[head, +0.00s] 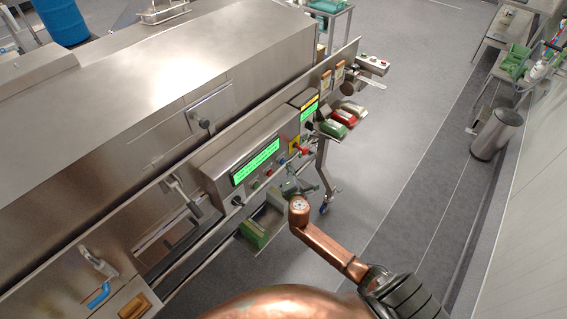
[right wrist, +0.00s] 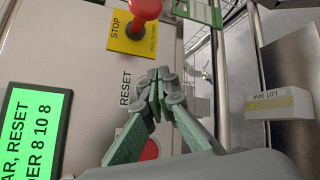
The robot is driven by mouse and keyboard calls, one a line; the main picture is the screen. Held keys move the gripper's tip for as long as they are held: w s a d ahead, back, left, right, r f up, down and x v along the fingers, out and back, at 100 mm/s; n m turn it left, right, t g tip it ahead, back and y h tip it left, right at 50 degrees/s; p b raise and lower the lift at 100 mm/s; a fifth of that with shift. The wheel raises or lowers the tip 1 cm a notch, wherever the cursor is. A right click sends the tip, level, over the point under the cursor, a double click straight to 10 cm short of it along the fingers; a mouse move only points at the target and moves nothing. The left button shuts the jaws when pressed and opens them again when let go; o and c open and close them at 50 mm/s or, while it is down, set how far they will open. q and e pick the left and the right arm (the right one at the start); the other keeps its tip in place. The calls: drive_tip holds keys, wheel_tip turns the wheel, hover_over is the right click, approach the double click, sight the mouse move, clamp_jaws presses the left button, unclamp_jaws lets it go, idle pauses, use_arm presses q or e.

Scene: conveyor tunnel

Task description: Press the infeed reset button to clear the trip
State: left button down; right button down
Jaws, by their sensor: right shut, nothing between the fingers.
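The control panel (head: 216,171) runs along the machine's side. In the right wrist view, a printed RESET label (right wrist: 125,88) is just left of my right gripper (right wrist: 158,80). The gripper is shut and empty, its tips in front of the panel beside that label. The tips cover the spot right of the label, so I cannot see a button there or tell whether they touch. A red round button (right wrist: 150,150) shows partly behind the fingers. In the head view, my right gripper (head: 290,185) is beside the panel's small buttons. My left gripper is out of view.
A red stop knob (right wrist: 145,8) on a yellow plate (right wrist: 130,42) is close above the fingertips in the wrist view. A lit green display (right wrist: 35,135) is at left. Open floor (head: 400,130) lies right.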

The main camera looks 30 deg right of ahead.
drive_tip(key=shift+w+a, duration=0.15)
drive_tip(key=shift+w, duration=0.25)
drive_tip(key=shift+w+a, duration=0.25)
drive_tip(key=shift+w, duration=0.3)
idle(1.0)
drive_tip(key=shift+s, duration=0.1)
drive_tip(key=shift+s+d, duration=0.35)
drive_tip(key=shift+s, duration=0.5)
drive_tip(key=shift+s, duration=0.1)
drive_tip(key=s, duration=0.1)
drive_tip(key=s+d+p, duration=0.1)
drive_tip(key=s, duration=0.2)
drive_tip(key=shift+s+d, duration=0.25)
drive_tip(key=shift+d, duration=0.15)
